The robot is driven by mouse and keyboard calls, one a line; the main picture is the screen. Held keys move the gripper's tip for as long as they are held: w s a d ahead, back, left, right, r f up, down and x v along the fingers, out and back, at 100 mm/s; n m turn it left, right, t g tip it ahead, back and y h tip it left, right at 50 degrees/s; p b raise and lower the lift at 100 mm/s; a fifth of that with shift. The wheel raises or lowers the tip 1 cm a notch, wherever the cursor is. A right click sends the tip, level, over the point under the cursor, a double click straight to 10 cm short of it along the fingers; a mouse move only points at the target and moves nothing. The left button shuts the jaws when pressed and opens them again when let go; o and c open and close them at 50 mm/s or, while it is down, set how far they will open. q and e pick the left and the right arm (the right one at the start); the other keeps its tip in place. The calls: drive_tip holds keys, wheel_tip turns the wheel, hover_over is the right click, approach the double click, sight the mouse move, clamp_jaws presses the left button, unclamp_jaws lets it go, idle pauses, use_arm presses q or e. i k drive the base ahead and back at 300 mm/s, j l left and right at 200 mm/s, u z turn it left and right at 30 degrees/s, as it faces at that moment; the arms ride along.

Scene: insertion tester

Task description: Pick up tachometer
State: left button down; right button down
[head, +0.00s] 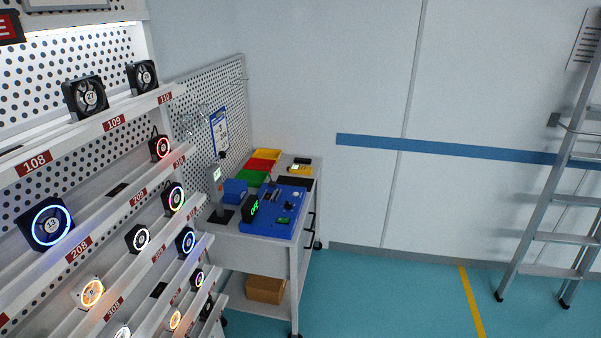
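A small yellow-and-dark device with a lit display (299,169) lies at the back right of the workbench (270,243); it may be the tachometer, but it is too small to be sure. A grey upright instrument (215,181) with a small screen stands at the bench's left side; I cannot tell what it is. A blue panel (273,214) with a black block showing green digits (251,208) sits at the front of the bench top. Neither of my grippers is in view.
A shelf rack with several fans, such as one at slot 208 (46,223), fills the left. Yellow, red and green trays (251,177) sit at the bench's back. A cardboard box (265,289) is below. A ladder (545,205) leans at right. The floor between is clear.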

sight(292, 169)
drive_tip(key=i+l+z, duration=0.35)
drive_tip(key=i, duration=0.4)
drive_tip(key=i+z, duration=0.35)
drive_tip(key=i, duration=0.4)
